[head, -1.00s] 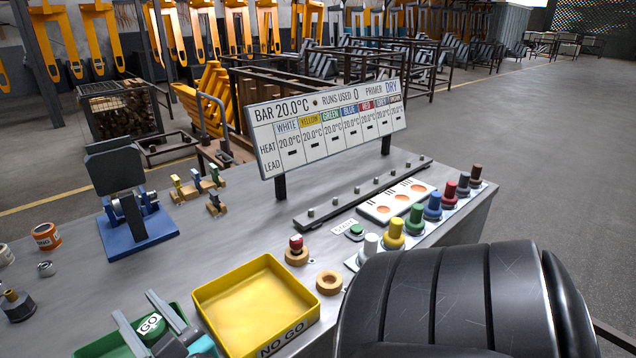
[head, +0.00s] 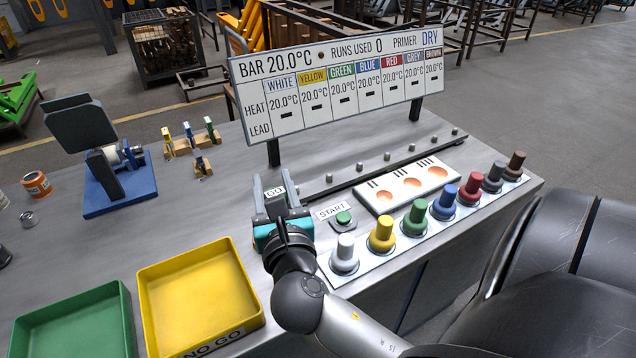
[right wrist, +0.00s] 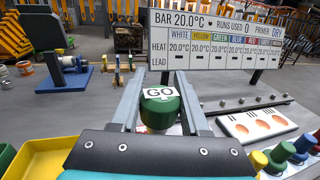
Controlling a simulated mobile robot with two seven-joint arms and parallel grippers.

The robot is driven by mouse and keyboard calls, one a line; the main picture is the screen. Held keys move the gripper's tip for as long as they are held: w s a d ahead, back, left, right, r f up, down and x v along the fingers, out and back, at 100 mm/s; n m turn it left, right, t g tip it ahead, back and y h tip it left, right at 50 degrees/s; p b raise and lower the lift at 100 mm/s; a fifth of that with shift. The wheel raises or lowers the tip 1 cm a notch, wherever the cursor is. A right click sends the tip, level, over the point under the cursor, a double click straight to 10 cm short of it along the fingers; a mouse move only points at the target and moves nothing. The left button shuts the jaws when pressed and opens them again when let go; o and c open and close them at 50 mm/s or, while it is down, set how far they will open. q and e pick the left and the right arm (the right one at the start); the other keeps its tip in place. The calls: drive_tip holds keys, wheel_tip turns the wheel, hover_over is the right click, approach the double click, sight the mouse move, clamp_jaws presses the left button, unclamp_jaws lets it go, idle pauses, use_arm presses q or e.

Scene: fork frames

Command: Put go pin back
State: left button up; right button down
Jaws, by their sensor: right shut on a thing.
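My right gripper (head: 274,196) is shut on the go pin (head: 275,191), a green cylinder with a white GO label. The right wrist view shows the pin (right wrist: 161,108) clamped between the two grey fingers (right wrist: 160,100). The pin is over the bench, left of the START button (head: 344,217). The wooden rings that stood in this part of the bench are hidden behind my gripper and arm, so I cannot tell how the pin sits relative to them. My left gripper is not in view.
The yellow NO GO tray (head: 200,340) and the green tray (head: 122,320) look empty. Coloured knobs (head: 382,234) line the bench's front right. The display board (head: 340,85) stands behind the gripper.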

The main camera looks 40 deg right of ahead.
drive_tip(key=f+b, duration=0.2)
drive_tip(key=f, duration=0.3)
drive_tip(key=f+b, duration=0.3)
drive_tip(key=f, duration=0.2)
drive_tip(key=f+b, duration=0.2)
drive_tip(key=f, duration=0.3)
drive_tip(key=shift+d+b, duration=0.25)
drive_tip(key=shift+b, duration=0.15)
drive_tip(key=shift+f+b, duration=1.2)
drive_tip(key=shift+f, duration=1.25)
drive_tip(key=shift+f, duration=0.2)
drive_tip(key=shift+c, duration=2)
unclamp_jaws()
drive_tip(key=shift+r, duration=0.15)
